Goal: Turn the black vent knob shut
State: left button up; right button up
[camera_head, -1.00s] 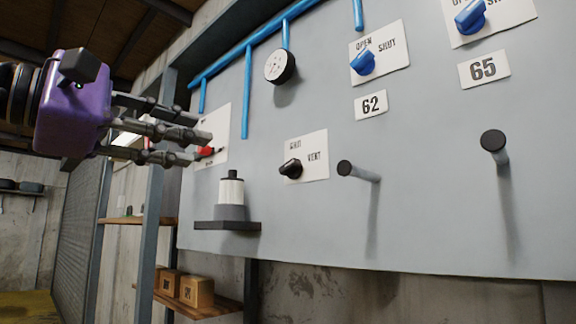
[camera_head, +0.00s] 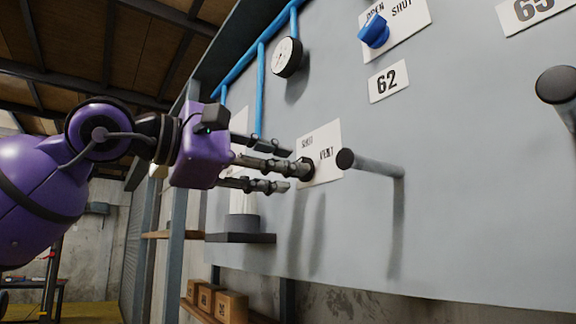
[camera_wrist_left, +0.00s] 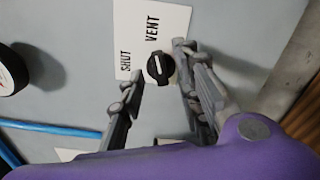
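The black vent knob (camera_wrist_left: 160,67) sits on a white plate (camera_wrist_left: 150,25) lettered SHUT and VENT. In the wrist view a white line on the knob runs roughly up and down, in line with the word VENT; SHUT lies to its left. My left gripper (camera_wrist_left: 160,64) is open, with fingers on both sides of the knob and gaps showing. In the head view the left gripper (camera_head: 298,168) reaches the plate (camera_head: 322,140) from the left, and its fingers partly cover the knob (camera_head: 307,169). Whether a finger touches the knob I cannot tell. My right gripper is not in view.
A grey peg with a black end (camera_head: 370,162) sticks out just right of the knob. A small dark shelf (camera_head: 240,238) juts out below the gripper. A round gauge (camera_head: 287,57), blue pipes (camera_head: 260,95) and a blue knob (camera_head: 374,31) are above.

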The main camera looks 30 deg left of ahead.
pick_arm(q)
jog(key=shift+x, duration=0.85)
grip_shut()
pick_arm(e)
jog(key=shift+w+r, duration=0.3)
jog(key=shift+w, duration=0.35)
